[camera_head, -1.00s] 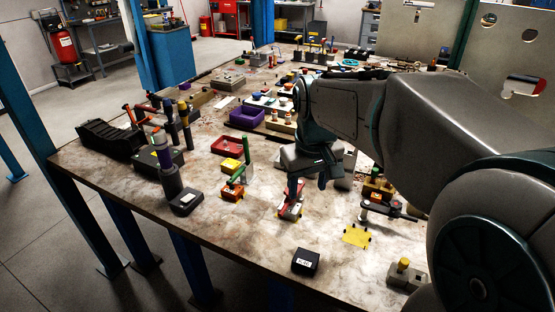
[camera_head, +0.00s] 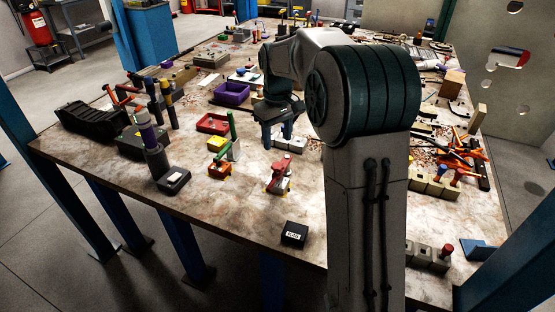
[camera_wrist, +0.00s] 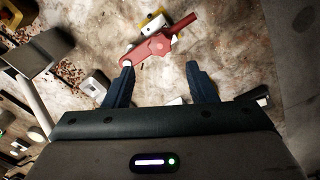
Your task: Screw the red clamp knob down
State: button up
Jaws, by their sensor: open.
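The red clamp (camera_head: 280,178) stands on the worktable, a red part on a pale grey base. In the wrist view its red body (camera_wrist: 145,50) lies beyond my fingertips, with a round, many-sided red knob (camera_wrist: 158,44) near its middle and a darker red bar at upper right. My gripper (camera_head: 277,142) is behind the clamp in the head view, fingers pointing down, apart from it. In the wrist view my gripper (camera_wrist: 162,72) has its two dark blue fingers spread with nothing between them. How far down the knob sits cannot be told.
A black labelled box (camera_head: 294,233) lies in front. A red tray (camera_head: 213,123) and purple bin (camera_head: 232,93) sit farther back. Bare tabletop surrounds the red clamp's front.

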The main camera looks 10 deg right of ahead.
aim_at(278, 165)
notch_tip(278, 165, down, 8)
jog(key=shift+f, duration=0.15)
dwell(0.3)
jog(key=c, duration=0.8)
